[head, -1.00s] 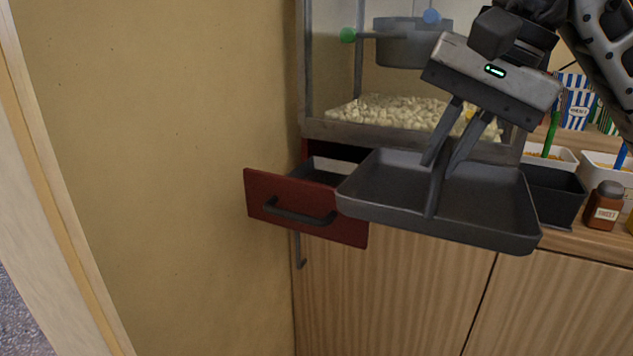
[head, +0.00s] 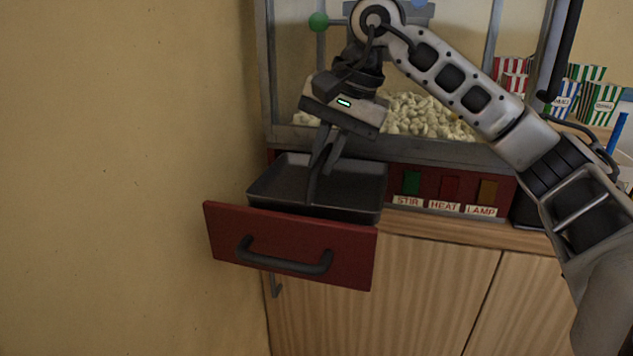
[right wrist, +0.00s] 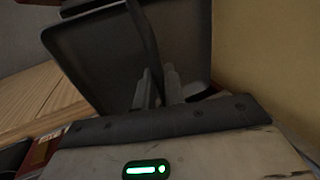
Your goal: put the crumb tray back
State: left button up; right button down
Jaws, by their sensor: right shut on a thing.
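The crumb tray (head: 268,180) is a dark grey, shallow rectangular pan with a raised divider or handle in its middle. My right gripper (head: 318,185) is shut on that middle part from above. The tray is at the open red drawer (head: 290,248), just behind and above its front panel, which hides the tray's lower near side. I cannot tell whether the tray touches the drawer's floor. In the right wrist view the tray (right wrist: 95,62) fills the upper middle, with the fingers (right wrist: 160,88) on its dark bar. My left gripper is not in view.
The popcorn machine stands behind, with popcorn (head: 425,115) inside and stir, heat and lamp buttons (head: 450,188) right of the drawer. A tan wall (head: 110,180) is close on the left. Striped boxes (head: 600,103) stand at the right. A wooden cabinet (head: 430,290) is below.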

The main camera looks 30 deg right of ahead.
jog(key=w+f, duration=0.2)
jog(key=shift+w+d+f, duration=0.15)
jog(key=shift+f, duration=0.15)
jog(key=shift+w+f, duration=0.2)
jog(key=shift+f, duration=1.55)
jog(key=shift+f, duration=0.1)
jog(key=c, duration=1.5)
grip_release()
